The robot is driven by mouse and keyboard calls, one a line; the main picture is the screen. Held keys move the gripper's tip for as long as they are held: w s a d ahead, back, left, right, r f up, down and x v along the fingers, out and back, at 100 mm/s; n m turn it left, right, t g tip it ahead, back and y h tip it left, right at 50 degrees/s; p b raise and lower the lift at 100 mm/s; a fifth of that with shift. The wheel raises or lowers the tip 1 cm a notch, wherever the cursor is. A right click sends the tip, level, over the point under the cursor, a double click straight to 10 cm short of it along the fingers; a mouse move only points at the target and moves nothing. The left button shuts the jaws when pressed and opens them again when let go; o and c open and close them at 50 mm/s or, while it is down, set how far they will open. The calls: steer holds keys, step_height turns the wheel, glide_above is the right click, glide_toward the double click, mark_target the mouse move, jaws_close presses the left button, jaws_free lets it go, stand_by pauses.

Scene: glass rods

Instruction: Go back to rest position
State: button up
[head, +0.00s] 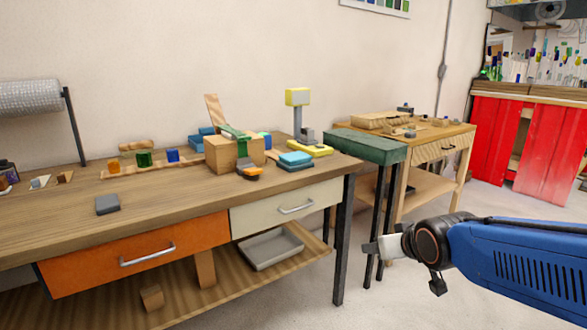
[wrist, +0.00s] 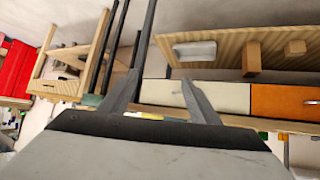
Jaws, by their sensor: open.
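My gripper (head: 372,249) is at the end of my blue arm, at the right of the head view. It is in the air in front of the black legs of the green-topped stand, clear of the workbench (head: 60,210). In the wrist view my gripper (wrist: 158,95) shows two grey fingers spread apart with nothing between them. The wrist view is upside down, with the bench's drawers and lower shelf beyond the fingers.
The bench has an orange drawer (head: 135,254), a cream drawer (head: 286,207) and a grey tray (head: 271,247) on its shelf. Wooden blocks and coloured pieces lie on top. A green-topped stand (head: 365,146) and a wooden table (head: 440,143) stand beyond. The floor at right is clear.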

steer(key=s+d+f+g, duration=0.1)
steer(key=s+d, duration=0.1)
steer(key=s, duration=0.5)
steer(key=s+d+f+m+g+h, duration=0.1)
steer(key=s+d+f+g, duration=0.1)
steer(key=s, duration=0.6)
steer(key=s+d+f+m+g, duration=0.1)
steer(key=s+d+f+g, duration=0.1)
steer(key=s, duration=0.5)
steer(key=shift+s+d, duration=0.3)
